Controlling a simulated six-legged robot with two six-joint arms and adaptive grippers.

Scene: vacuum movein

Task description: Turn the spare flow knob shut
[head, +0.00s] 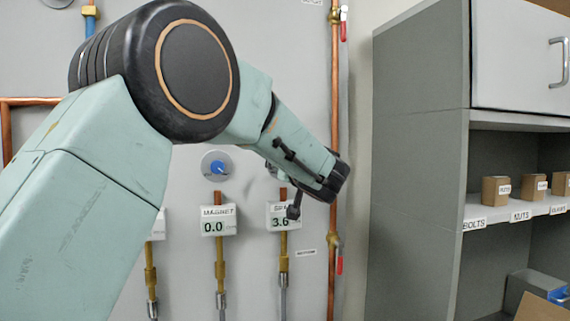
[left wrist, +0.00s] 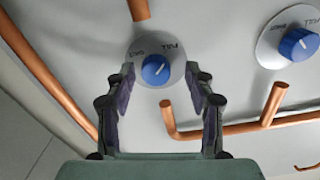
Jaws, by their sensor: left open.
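The spare flow knob (left wrist: 156,70) is blue with a white pointer line, on a round pale dial marked SHUT and FULL. In the left wrist view its line slants up and right, towards the FULL side. My left gripper (left wrist: 160,78) is open, with one finger on each side of the knob in that view; I cannot tell whether they touch it. In the head view my left gripper (head: 281,190) is at the panel above the spare display (head: 284,217), which reads 3.6, and its arm and fingers hide most of the knob there. My right gripper is out of view.
The magnet knob (head: 218,168) is left of my gripper, above a display (head: 218,221) reading 0.0. A copper pipe (head: 334,120) with red-handled valves runs down the panel's right side. A grey cabinet (head: 420,170) with small boxes stands at the right.

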